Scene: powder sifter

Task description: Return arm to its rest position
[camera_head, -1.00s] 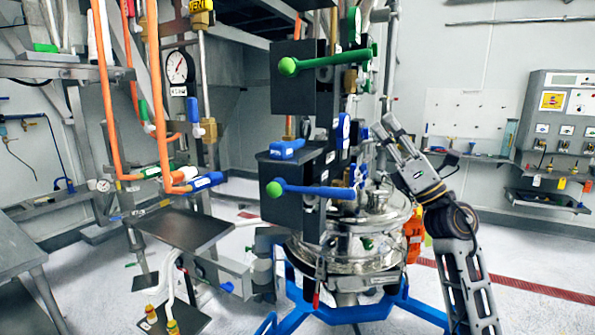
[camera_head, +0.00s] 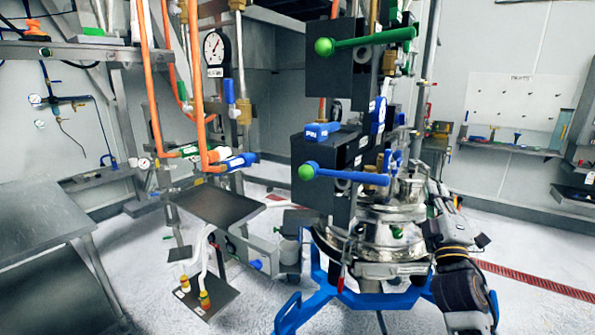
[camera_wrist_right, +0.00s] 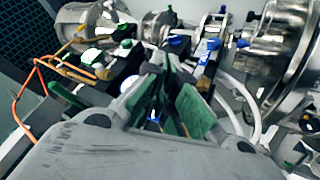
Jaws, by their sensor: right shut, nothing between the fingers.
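My right gripper (camera_head: 436,192) is beside the right side of the steel sifter (camera_head: 375,240), in front of part of it. My right arm comes in from the lower right. The right wrist view shows its green-padded fingers (camera_wrist_right: 176,100) with nothing held between them. I cannot tell in the head view whether the gripper touches the sifter. My left gripper is out of view.
The sifter stands on a blue frame (camera_head: 345,300). Dark valve boxes with a green-handled lever (camera_head: 372,40) and a blue-handled lever (camera_head: 345,175) rise beside it. A metal table (camera_head: 35,222) is at the left. Open floor (camera_head: 150,265) lies between.

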